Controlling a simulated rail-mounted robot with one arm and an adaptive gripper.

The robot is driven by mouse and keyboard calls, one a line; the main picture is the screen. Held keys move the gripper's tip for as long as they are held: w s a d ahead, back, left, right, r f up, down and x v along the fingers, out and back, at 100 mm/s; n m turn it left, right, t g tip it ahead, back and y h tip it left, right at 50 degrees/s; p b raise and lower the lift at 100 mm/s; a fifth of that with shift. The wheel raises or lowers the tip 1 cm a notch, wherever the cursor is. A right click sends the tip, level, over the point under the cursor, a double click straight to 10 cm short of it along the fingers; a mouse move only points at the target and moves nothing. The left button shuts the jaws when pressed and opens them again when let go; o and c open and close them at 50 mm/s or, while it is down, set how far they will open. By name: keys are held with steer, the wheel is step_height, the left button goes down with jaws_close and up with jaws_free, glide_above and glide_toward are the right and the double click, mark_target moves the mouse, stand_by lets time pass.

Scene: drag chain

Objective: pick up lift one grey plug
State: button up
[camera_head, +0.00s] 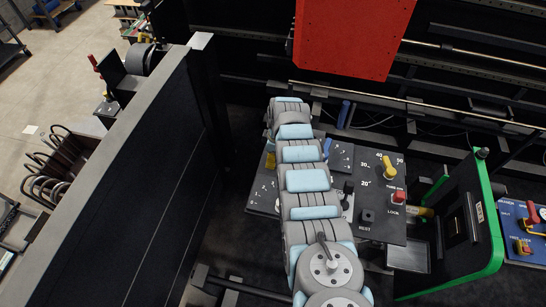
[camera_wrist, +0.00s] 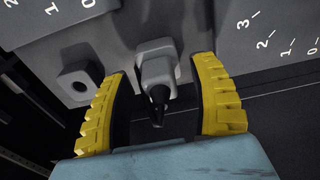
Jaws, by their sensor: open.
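In the wrist view, a light grey block-like piece (camera_wrist: 156,72) with a dark tapered tip pointing toward me looks like a grey plug. It stands out from a grey panel (camera_wrist: 125,30). My gripper (camera_wrist: 160,68) is open, with one yellow finger on each side of this piece. Gaps show on both sides, and no contact is visible. A second grey block with a dark round hole (camera_wrist: 77,84) sits to the left, outside the left finger. In the head view, my arm hides the gripper and this piece.
The head view shows a dark panel (camera_head: 377,228) with a yellow handle (camera_head: 389,169) and a red knob (camera_head: 398,198). A green-edged case (camera_head: 490,220) stands to the right. A red block (camera_head: 352,38) hangs above. A tall dark wall (camera_head: 150,180) stands to the left.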

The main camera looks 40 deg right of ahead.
steer(key=shift+c, duration=0.3)
jaws_close()
steer(key=shift+r, duration=0.1)
